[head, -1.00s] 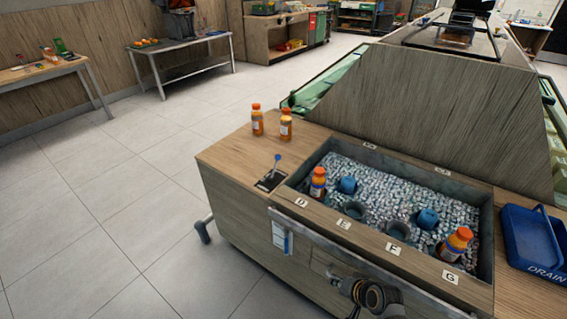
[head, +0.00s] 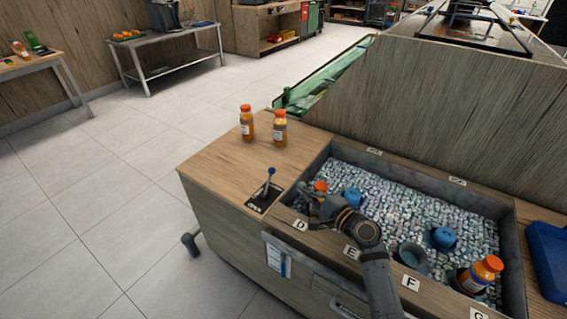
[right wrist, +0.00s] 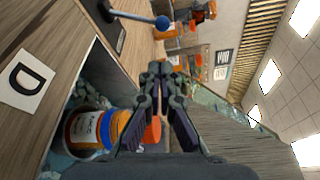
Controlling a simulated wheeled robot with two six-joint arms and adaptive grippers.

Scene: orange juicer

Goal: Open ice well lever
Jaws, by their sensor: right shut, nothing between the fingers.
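The lever (head: 268,184) is a thin stalk with a blue ball knob. It rises from a dark plate on the wooden counter, left of the ice well (head: 335,149). In the right wrist view the lever's blue knob (right wrist: 162,22) shows at the top, its stalk running to the left. My right gripper (head: 306,191) is shut and empty, over the well's left edge near label D, to the right of the lever and apart from it. In the right wrist view its fingertips (right wrist: 163,72) are together, below the knob. My left gripper is not in view.
An orange-capped bottle (right wrist: 90,130) sits in the ice close beside my right gripper. Two juice bottles (head: 263,127) stand on the counter behind the lever. Blue caps, a dark cup and another bottle (head: 479,275) are in the well. A blue drain tray (head: 546,255) is at right.

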